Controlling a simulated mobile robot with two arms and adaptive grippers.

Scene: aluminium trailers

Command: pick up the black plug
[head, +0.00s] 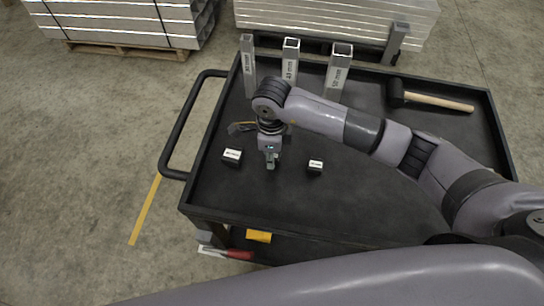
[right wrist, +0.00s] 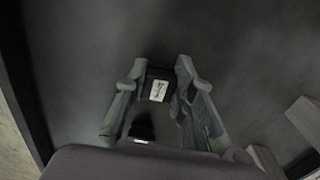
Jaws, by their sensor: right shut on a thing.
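My right gripper (head: 270,163) points down over the black cart top, between two small black plugs with white labels. One plug (head: 232,158) stands to its left and the other plug (head: 315,168) to its right. In the right wrist view the fingers (right wrist: 159,82) are shut on a black plug (right wrist: 158,88) with a white label, held between the fingertips. In the head view the fingers mostly hide this held plug. Whether it touches the cart top is hard to tell. My left gripper is not in view.
The black cart (head: 300,215) carries three upright square tubes, marked in mm: left (head: 248,68), middle (head: 290,62), right (head: 337,72). A mallet (head: 435,99) lies at the back right. A handle (head: 175,130) sticks out left. Aluminium stacks (head: 125,20) stand behind.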

